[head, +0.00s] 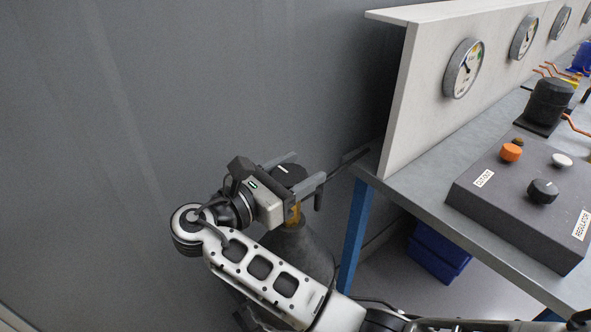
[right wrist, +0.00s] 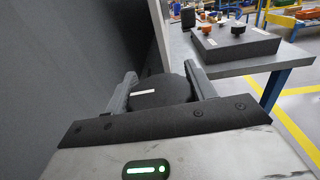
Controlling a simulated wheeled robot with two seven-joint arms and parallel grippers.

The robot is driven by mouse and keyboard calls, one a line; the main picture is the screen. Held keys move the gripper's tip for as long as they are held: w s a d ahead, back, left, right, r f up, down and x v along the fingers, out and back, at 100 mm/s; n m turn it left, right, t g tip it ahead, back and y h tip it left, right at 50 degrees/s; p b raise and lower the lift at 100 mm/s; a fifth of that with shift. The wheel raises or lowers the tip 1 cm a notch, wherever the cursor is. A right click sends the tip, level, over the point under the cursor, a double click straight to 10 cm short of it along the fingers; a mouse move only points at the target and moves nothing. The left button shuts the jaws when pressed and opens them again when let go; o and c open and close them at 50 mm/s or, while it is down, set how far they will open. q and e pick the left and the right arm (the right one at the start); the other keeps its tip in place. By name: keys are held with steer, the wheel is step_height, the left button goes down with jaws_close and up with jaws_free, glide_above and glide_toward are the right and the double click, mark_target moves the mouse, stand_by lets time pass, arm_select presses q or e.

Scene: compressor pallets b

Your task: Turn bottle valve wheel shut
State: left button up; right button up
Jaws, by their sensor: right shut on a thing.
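The bottle valve wheel (head: 288,175) is a dark round knob with a white mark, on top of a brass valve (head: 294,214). The dark grey gas bottle (head: 305,247) stands upright below it, partly hidden by my right arm. My right gripper (head: 302,172) is shut on the valve wheel, with one finger on each side of it. In the right wrist view, the wheel (right wrist: 160,91) sits between the two fingers, its white mark facing up. My left gripper is not in view.
A grey workbench (head: 425,180) with blue legs stands to the right, close to the bottle. It carries a gauge panel (head: 425,75) and a control box (head: 500,200) with knobs. A blue bin (head: 437,252) is below. A grey wall (head: 150,110) is behind and left.

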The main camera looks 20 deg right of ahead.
steer(key=shift+r+m+g, duration=0.15)
steer(key=shift+m+g, duration=0.25)
steer(key=shift+g, duration=0.2)
steer(key=o, duration=1)
steer(key=shift+d, duration=0.1)
